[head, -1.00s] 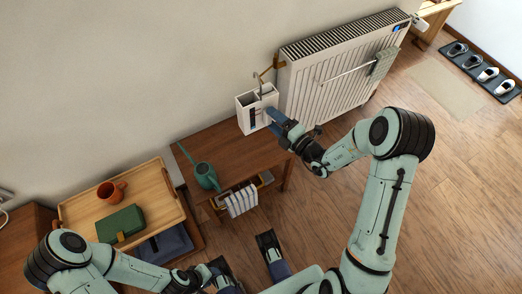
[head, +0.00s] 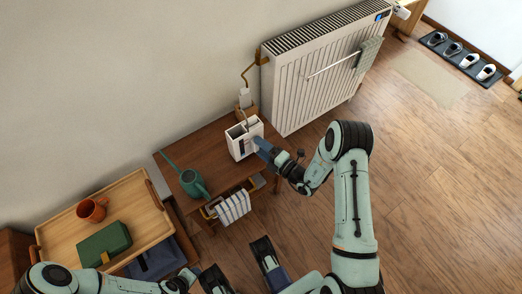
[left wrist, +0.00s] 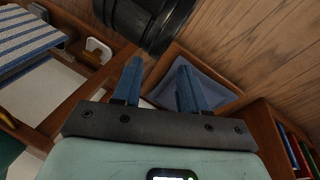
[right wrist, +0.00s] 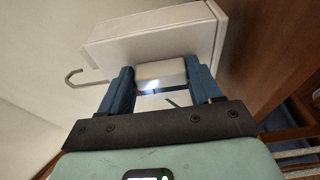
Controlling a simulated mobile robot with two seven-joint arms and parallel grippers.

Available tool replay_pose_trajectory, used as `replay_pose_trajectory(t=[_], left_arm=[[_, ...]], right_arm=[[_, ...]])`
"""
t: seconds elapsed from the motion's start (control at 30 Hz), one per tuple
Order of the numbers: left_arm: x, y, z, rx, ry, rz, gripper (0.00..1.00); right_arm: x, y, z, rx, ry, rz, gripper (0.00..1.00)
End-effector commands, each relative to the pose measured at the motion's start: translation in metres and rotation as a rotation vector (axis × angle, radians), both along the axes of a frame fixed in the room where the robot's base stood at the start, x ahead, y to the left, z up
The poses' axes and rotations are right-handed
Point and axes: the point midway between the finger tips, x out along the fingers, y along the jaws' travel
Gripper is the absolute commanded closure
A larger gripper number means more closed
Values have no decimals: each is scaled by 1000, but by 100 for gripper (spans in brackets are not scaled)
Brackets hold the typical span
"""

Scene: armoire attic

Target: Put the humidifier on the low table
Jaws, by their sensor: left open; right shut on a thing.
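The humidifier (head: 240,145) is a white, box-shaped holder with an open, divided top, upright at the back right of the low table (head: 200,148). My right gripper (head: 262,149) is shut on its near right side. In the right wrist view the humidifier (right wrist: 125,45) fills the space beyond and between my fingers, with a metal hook at its left. I cannot tell whether its base touches the brown wooden tabletop. My left gripper (left wrist: 155,88) is open and empty, low near the furniture; its fingertips are not clear in the head view.
A green watering can (head: 193,183) stands on the low table, left of the humidifier. A striped towel (head: 234,207) hangs at its front. A white radiator (head: 310,85) stands behind right. A wooden tray (head: 62,238) with an orange mug (head: 92,210) and green box (head: 104,243) is at left.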

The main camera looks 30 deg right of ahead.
Motion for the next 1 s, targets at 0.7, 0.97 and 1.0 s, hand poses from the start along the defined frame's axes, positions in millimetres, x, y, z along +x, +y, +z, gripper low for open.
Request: replay_pose_trajectory(t=[0.7, 0.97, 1.0], left_arm=[[12, 6, -8, 15, -31, 13, 57], [11, 6, -7, 14, -29, 12, 57], [10, 5, -6, 13, -25, 10, 57]], right_arm=[[0, 0, -20, 0, -1, 0, 11], [0, 0, -19, 0, -1, 0, 11], [0, 0, -17, 0, -1, 1, 11]])
